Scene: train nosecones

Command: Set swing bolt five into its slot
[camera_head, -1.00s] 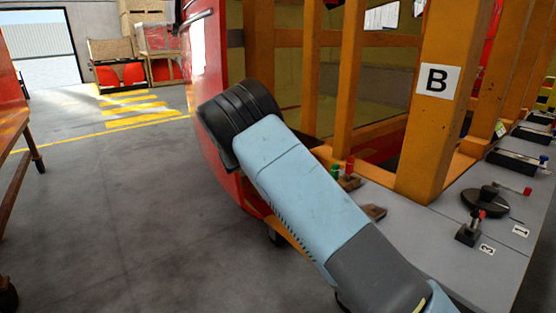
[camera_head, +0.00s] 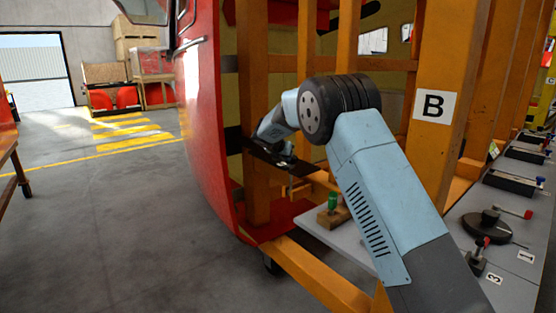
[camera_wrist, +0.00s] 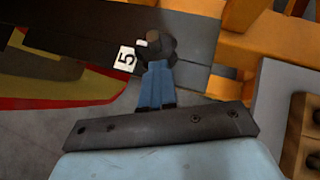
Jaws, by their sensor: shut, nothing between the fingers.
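In the wrist view, a dark knob-like bolt head (camera_wrist: 155,47) stands on a dark bar (camera_wrist: 75,38) beside a white label marked 5 (camera_wrist: 126,58). My gripper (camera_wrist: 158,68) has its two blue fingers together, with their tips right at the near side of the bolt head. I cannot tell whether they touch it. The slot around the bolt is hidden by the head and fingers. In the head view my gripper (camera_head: 283,158) is small, over the dark bar (camera_head: 262,152) inside the red nosecone frame.
Orange posts, one marked B (camera_head: 433,106), stand close to my arm. A green-topped piece (camera_head: 333,201) sits on a wooden block. Clamps lie on the grey bench (camera_head: 520,275) at right. The red nosecone shell (camera_head: 205,130) is at left. Open floor (camera_head: 110,230) lies beyond it.

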